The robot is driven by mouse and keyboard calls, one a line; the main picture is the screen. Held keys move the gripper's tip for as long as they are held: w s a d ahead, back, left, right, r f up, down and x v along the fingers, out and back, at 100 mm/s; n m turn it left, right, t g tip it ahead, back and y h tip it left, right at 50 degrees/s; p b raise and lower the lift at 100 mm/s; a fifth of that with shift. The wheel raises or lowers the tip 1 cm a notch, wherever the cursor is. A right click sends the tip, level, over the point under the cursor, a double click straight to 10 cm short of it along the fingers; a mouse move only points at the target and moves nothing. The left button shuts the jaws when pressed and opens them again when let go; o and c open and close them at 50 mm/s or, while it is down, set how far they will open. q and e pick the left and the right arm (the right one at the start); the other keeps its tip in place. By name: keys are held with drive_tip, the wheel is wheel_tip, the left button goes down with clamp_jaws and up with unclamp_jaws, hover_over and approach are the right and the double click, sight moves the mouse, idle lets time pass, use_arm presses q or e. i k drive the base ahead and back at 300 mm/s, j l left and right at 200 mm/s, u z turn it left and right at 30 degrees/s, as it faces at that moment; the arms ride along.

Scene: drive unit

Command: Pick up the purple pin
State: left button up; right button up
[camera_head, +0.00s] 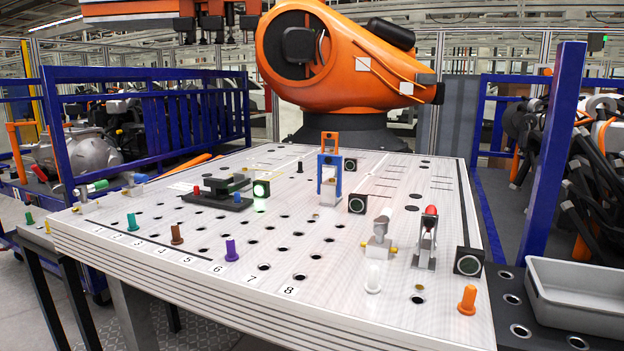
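The purple pin (231,249) stands upright near the front edge of the white perforated table (150,262), close to the row of printed numbers. It is fully visible, with nothing touching it. A brown pin (177,234) stands to its left, and a green pin (132,222) stands further left. Neither of my grippers shows in the head view.
An orange pin (467,299) stands at the front right, near a grey bin (578,295). Clamps (425,240) and a clear pin (373,277) stand right of centre. A black fixture (216,194) sits behind the purple pin. A large orange robot (340,60) stands behind the table.

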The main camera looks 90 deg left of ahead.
sight(231, 255)
drive_tip(key=j+u, duration=0.1)
drive_tip(key=u, duration=0.35)
drive_tip(key=k+j+u, duration=0.1)
drive_tip(key=u, duration=0.35)
drive_tip(key=j+u, duration=0.2)
drive_tip(key=u, duration=0.25)
drive_tip(key=j+u, duration=0.15)
drive_tip(key=u, duration=0.3)
drive_tip(key=j+u, duration=0.15)
drive_tip(key=u, duration=0.3)
